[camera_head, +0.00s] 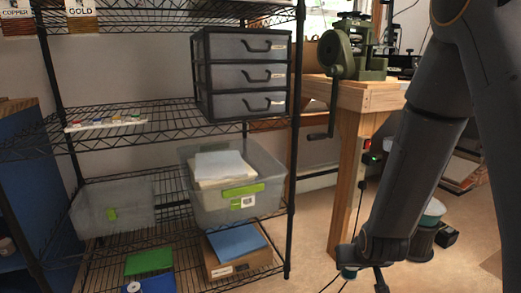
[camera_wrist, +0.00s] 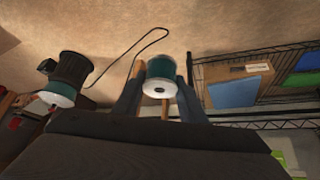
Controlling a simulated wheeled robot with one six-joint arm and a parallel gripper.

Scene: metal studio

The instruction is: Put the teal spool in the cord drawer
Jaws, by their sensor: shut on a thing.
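The teal spool (camera_wrist: 160,68) has a white end face with a dark centre hole. My gripper (camera_wrist: 159,88) is shut on it, with one finger on each side. A dark drawer unit (camera_head: 203,77) with three grey-fronted drawers stands on the shelf. Its drawers look shut, and I cannot read which one is the cord drawer. It is well above and left of my gripper.
The black wire shelf (camera_head: 291,190) holds a clear bin (camera_head: 262,206) with papers, an empty clear bin (camera_head: 112,208) and a cardboard box (camera_head: 240,264). A wooden workbench (camera_head: 345,180) with a green machine (camera_head: 352,50) stands right of it. A dark bin (camera_head: 421,243) is on the floor.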

